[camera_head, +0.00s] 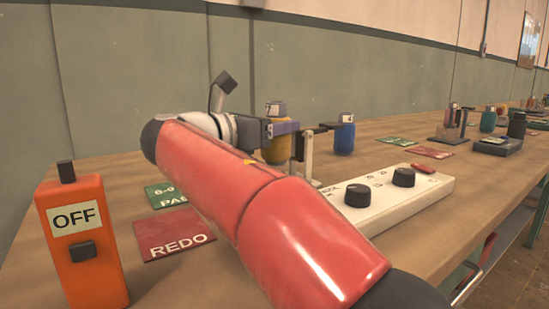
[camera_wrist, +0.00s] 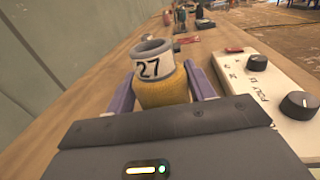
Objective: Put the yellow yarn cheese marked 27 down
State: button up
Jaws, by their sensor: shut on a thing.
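The yellow yarn cheese (camera_wrist: 163,90) is upright between the purple fingers of my gripper (camera_wrist: 160,84) in the wrist view. Its pale top band reads 27. In the head view the cheese (camera_head: 275,153) shows behind my gripper (camera_head: 290,132), partly covered by a finger and my wrist. My gripper is shut on it. The cheese's underside is hidden in the wrist view, and I cannot tell whether it touches the table.
A white control box (camera_head: 425,187) with black knobs stands right of the cheese. A blue yarn cheese (camera_head: 344,137) stands beyond it. A green mat (camera_head: 160,196) and red REDO mat (camera_head: 172,246) lie left of my arm. An orange OFF box (camera_head: 88,265) stands at the front left.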

aim_at(274, 146)
notch_tip(274, 146, down, 5)
jog(key=shift+r+b, duration=0.2)
jog(key=shift+b, duration=0.6)
jog(key=o, duration=1.1)
jog(key=shift+r, duration=0.1)
jog(key=p+v, duration=0.1)
jog(key=v, duration=0.6)
jog(key=shift+s+a, duration=0.15)
jog(key=shift+a, duration=0.05)
